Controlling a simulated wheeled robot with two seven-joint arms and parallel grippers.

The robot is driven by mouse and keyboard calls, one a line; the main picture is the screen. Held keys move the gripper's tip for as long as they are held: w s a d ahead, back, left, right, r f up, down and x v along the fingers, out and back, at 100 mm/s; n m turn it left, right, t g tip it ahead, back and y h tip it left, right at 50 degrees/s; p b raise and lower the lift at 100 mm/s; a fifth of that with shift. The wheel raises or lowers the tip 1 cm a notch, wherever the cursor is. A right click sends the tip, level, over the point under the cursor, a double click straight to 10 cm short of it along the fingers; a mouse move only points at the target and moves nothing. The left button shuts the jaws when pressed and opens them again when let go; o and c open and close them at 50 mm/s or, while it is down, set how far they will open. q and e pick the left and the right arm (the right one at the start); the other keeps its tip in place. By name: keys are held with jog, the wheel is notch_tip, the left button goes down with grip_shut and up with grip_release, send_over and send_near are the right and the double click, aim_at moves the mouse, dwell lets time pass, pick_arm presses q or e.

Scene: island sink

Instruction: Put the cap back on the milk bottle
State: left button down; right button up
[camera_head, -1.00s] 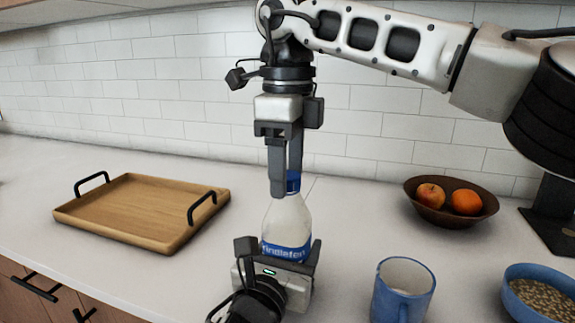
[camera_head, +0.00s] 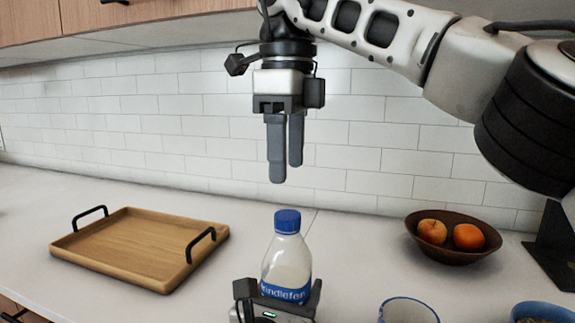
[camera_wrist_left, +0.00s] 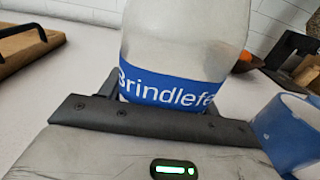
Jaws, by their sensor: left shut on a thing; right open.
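The milk bottle (camera_head: 286,262) stands upright on the counter, clear with a blue label. The blue cap (camera_head: 287,221) sits on top of its neck and looks level; how tightly it sits I cannot tell. My left gripper (camera_head: 277,290) is shut on the lower part of the bottle. In the left wrist view the bottle's label (camera_wrist_left: 172,88) shows between the fingers of my left gripper (camera_wrist_left: 165,105). My right gripper (camera_head: 285,168) points down above the cap, open and empty, with a clear gap between its fingertips and the cap.
A wooden tray (camera_head: 130,245) with black handles lies to the left. A brown bowl (camera_head: 453,250) with fruit stands at the right. A blue mug (camera_head: 408,311) is right of the bottle, and a blue bowl (camera_head: 540,311) is at the lower right edge. Counter between tray and bottle is clear.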

pick_arm(q)
jog(key=shift+f, duration=0.1)
jog(key=shift+c, duration=1.4)
grip_release()
jog(key=v, duration=1.6)
